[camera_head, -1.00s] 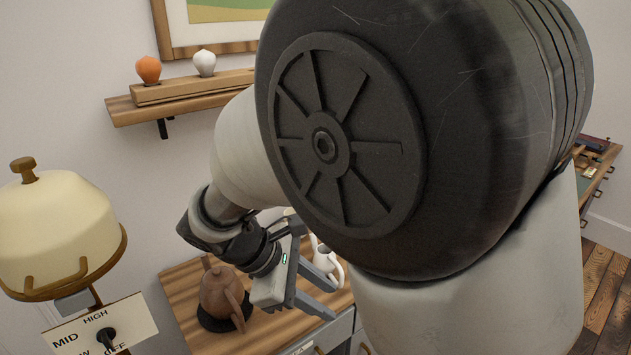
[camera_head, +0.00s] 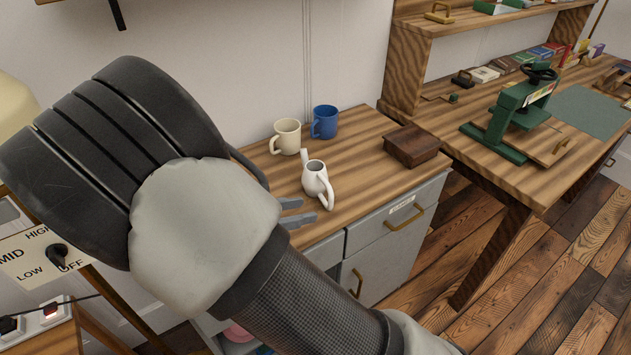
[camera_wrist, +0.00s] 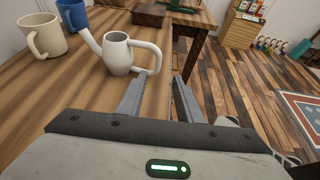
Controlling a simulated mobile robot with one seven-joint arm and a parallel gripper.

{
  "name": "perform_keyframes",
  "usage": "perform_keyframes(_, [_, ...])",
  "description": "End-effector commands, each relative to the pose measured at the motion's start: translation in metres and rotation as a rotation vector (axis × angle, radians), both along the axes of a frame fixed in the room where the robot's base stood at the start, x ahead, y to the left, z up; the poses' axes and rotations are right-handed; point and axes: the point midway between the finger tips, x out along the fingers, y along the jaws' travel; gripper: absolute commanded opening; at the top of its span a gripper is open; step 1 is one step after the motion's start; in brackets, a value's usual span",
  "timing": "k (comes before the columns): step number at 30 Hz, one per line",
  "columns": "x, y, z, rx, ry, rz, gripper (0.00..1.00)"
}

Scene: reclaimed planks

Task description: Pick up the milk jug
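The milk jug (camera_head: 315,178) is a small white pot with a long spout and a loop handle. It stands upright on the wooden cabinet top (camera_head: 350,151). In the wrist view the jug (camera_wrist: 117,54) is ahead and to the left, its handle pointing right toward my fingers. My gripper (camera_wrist: 162,80) is open, with nothing between its two grey fingers. In the head view my gripper's fingertips (camera_head: 308,211) show just left of and nearer than the jug, by the cabinet's front edge; my arm hides the rest. I cannot tell whether the left finger touches the handle.
A cream mug (camera_head: 287,137) and a blue mug (camera_head: 325,122) stand behind the jug. A brown wooden box (camera_head: 411,145) is to its right. A workbench (camera_head: 548,175) with a green press (camera_head: 515,112) stands further right. Open floor lies in front.

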Motion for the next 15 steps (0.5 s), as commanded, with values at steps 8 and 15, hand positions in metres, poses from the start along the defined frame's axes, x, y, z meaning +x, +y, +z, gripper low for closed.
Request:
perform_keyframes(8, [0.024,-0.035,-0.019,0.0,0.001,-0.002,0.33])
perform_keyframes(15, [0.035,-0.048,-0.026,0.0,0.0,-0.003,0.33])
